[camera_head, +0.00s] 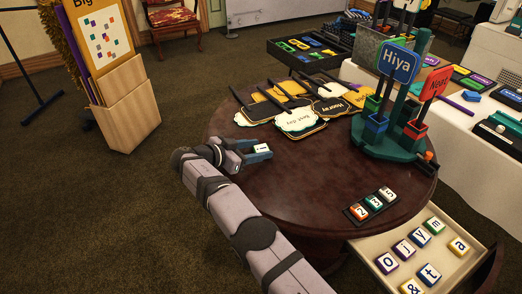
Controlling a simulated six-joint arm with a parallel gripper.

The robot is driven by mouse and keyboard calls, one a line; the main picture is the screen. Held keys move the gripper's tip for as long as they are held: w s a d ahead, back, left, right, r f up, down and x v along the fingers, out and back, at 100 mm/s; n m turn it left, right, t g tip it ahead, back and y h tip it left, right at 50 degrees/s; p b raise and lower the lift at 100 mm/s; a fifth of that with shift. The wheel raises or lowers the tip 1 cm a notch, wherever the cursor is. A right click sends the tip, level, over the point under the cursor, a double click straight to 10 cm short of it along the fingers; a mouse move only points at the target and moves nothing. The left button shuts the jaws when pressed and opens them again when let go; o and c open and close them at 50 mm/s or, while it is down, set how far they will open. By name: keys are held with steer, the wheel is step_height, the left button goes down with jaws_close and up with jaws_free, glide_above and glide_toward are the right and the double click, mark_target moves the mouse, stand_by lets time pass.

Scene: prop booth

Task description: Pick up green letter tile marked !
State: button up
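My gripper (262,151) is over the left part of the round dark wooden table, its two blue-grey fingers apart. A small white-faced tile with a dark mark (261,148) sits between the fingers. The mark looks like a thin stroke, possibly "!", but it is too small to read surely, and the tile's coloured sides are mostly hidden. I cannot tell whether the fingers press on the tile or only stand on either side of it, nor whether it rests on the table (290,185).
Paddle signs (300,118) lie behind the gripper. A teal stand (395,135) holds "Hiya" (398,63) and red (436,82) signs. A black rack (371,205) holds number tiles at front right. An open drawer (372,246) holds several letter tiles. The table's front middle is clear.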

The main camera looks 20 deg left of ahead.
mark_target(257, 151)
steer(key=shift+r, duration=0.15)
step_height(257, 151, up, 8)
steer(key=shift+r+p, duration=0.25)
steer(key=shift+p, duration=0.7)
steer(key=shift+r+p, duration=0.55)
steer(key=shift+r, duration=0.1)
